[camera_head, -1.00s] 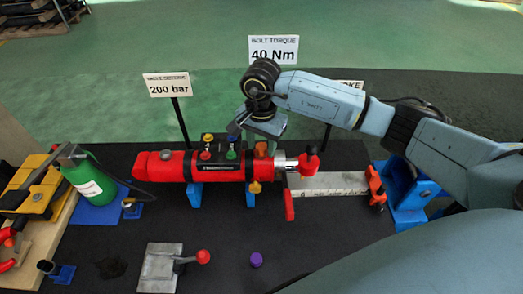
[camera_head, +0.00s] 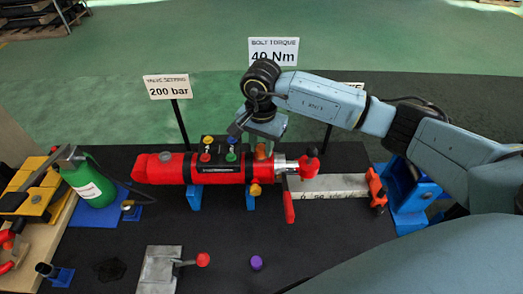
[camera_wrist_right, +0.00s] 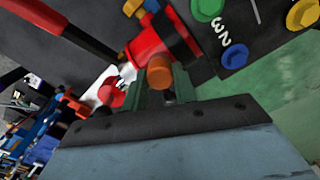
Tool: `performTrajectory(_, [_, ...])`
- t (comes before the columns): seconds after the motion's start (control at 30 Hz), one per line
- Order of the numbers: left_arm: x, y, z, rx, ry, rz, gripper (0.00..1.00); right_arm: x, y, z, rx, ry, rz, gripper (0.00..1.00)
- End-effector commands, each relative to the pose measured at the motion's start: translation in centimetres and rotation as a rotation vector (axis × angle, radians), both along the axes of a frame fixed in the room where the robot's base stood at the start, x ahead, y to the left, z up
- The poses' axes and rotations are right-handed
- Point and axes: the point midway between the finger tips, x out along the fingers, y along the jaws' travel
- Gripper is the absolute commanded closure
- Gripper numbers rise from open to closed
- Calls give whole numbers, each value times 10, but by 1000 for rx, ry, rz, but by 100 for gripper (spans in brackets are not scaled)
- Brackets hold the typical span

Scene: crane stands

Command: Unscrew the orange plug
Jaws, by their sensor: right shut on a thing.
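The orange plug (camera_head: 261,151) stands on top of the red cylinder (camera_head: 160,168), near its rod end at the right. My right gripper (camera_head: 263,137) comes down over it from above. In the right wrist view, the plug (camera_wrist_right: 159,75) sits between the two greenish fingers, and the gripper (camera_wrist_right: 163,88) is shut on it. The plug's base, where it meets the cylinder, is not clear to see. My left gripper is in neither view.
The cylinder rests on blue supports (camera_head: 194,196). A green bottle (camera_head: 92,184) stands at the left. A metal block with a red-knobbed lever (camera_head: 160,270) and a purple cap (camera_head: 257,262) lie in front.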

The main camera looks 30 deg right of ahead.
Motion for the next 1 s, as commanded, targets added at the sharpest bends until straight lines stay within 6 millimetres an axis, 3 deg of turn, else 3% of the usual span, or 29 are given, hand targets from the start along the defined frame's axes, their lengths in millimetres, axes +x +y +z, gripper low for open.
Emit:
performTrajectory(0.23, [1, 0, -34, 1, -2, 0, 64, 2, -1, -2, -2, -7, 292, 98])
performTrajectory(0.4, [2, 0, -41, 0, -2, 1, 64, 1, -1, 0, -1, -3, 406, 98])
performTrajectory(0.73, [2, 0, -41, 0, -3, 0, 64, 1, 0, 1, 0, -4, 427, 98])
performTrajectory(1.0, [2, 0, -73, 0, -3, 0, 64, 2, -1, -2, -4, -9, 724, 98])
